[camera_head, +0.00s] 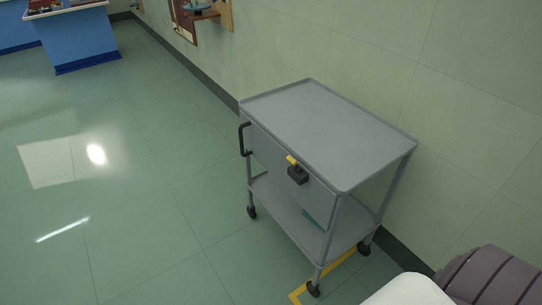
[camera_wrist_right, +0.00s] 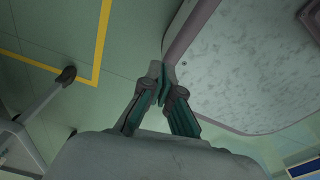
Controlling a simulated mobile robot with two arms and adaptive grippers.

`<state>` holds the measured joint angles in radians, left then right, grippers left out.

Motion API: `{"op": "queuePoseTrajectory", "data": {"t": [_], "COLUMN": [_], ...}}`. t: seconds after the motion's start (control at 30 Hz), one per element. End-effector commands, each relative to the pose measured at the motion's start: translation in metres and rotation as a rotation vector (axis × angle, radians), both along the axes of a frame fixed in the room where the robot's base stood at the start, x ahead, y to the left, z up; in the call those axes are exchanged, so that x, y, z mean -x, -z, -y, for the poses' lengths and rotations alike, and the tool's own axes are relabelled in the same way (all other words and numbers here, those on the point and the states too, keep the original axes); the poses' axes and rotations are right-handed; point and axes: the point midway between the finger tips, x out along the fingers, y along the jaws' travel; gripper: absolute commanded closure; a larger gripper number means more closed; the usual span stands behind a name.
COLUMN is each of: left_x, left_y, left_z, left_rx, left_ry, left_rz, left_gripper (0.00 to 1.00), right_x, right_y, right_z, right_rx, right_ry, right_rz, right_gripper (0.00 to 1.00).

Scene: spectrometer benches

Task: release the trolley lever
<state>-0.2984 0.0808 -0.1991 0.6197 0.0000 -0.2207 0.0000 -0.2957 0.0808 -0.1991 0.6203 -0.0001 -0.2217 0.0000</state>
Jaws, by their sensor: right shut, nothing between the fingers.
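In the head view a grey two-shelf trolley (camera_head: 320,125) stands by the wall at the centre right. On its front panel, under the top edge, is a dark block (camera_head: 298,176) with a short yellow lever (camera_head: 291,160) sticking out at its upper left. Nothing touches the lever. My right gripper (camera_wrist_right: 163,80) shows only in the right wrist view; its fingertips are together and it is empty. Part of a grey frame with dark castors, likely the trolley (camera_wrist_right: 30,135), is at the left of that view, apart from the fingers. My left gripper is not in view.
Yellow floor tape (camera_head: 345,262) runs by the trolley's near castors and also crosses the wrist view (camera_wrist_right: 101,45). The wall (camera_head: 340,50) is close behind the trolley. Open floor (camera_head: 130,200) lies left, with a blue bench (camera_head: 78,42) beyond. A dark handle (camera_head: 243,140) is on the trolley's left end.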

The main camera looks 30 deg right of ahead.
Motion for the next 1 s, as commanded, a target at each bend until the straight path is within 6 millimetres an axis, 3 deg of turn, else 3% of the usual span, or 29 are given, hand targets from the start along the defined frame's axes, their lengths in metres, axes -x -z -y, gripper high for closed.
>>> {"op": "queuePoseTrajectory", "data": {"t": [0.37,0.47,0.57,0.67,0.7,0.77,0.8,0.9,1.0], "left_x": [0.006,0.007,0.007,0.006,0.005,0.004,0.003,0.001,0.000], "left_y": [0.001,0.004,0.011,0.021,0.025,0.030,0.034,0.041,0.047], "left_z": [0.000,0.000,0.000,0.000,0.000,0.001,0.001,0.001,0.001], "left_rx": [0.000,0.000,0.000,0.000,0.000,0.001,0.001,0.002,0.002], "left_ry": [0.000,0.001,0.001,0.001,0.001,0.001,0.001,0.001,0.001], "left_rz": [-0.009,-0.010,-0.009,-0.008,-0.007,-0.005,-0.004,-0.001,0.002], "left_gripper": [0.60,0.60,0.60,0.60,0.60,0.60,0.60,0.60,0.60], "right_x": [0.007,-0.029,-0.102,-0.202,-0.241,-0.293,-0.323,-0.374,-0.397], "right_y": [0.001,-0.003,-0.018,-0.062,-0.088,-0.135,-0.170,-0.258,-0.337], "right_z": [0.000,-0.004,-0.007,0.000,0.007,0.020,0.031,0.057,0.079], "right_rx": [0.000,0.000,0.034,0.159,0.243,0.402,0.525,0.863,1.187], "right_ry": [-0.010,-0.069,-0.219,-0.439,-0.534,-0.673,-0.759,-0.938,-1.062], "right_rz": [-0.005,0.076,0.250,0.503,0.606,0.745,0.824,0.954,0.996], "right_gripper": [1.00,1.00,1.00,1.00,1.00,1.00,1.00,1.00,1.00]}}
